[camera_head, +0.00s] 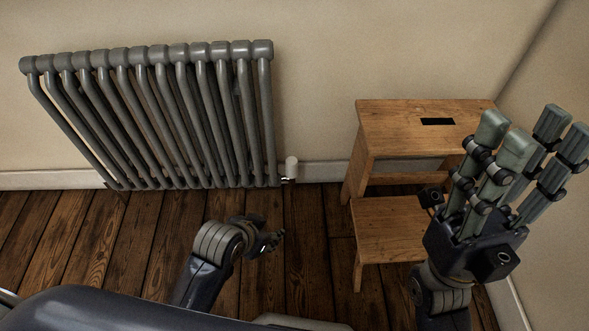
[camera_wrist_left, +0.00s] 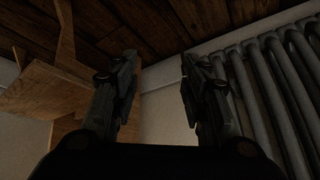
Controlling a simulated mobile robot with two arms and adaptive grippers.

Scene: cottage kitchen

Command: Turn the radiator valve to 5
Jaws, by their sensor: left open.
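The radiator valve (camera_head: 291,167) is a small white upright knob at the lower right end of the grey radiator (camera_head: 160,115) in the head view. Its markings are too small to read. My left gripper (camera_head: 277,238) is near the floor in front of the valve, apart from it. In the left wrist view its two fingers (camera_wrist_left: 158,85) stand apart with nothing between them; the valve cannot be made out there. My right gripper (camera_head: 532,140) is raised at the right, fingers pointing up, spread and empty.
A wooden step stool (camera_head: 390,125) stands right of the valve, against the wall; my right gripper overlaps it in the head view. A white skirting board (camera_head: 325,171) runs along the wall. The wooden floor (camera_head: 310,240) between radiator and stool is clear apart from my left arm.

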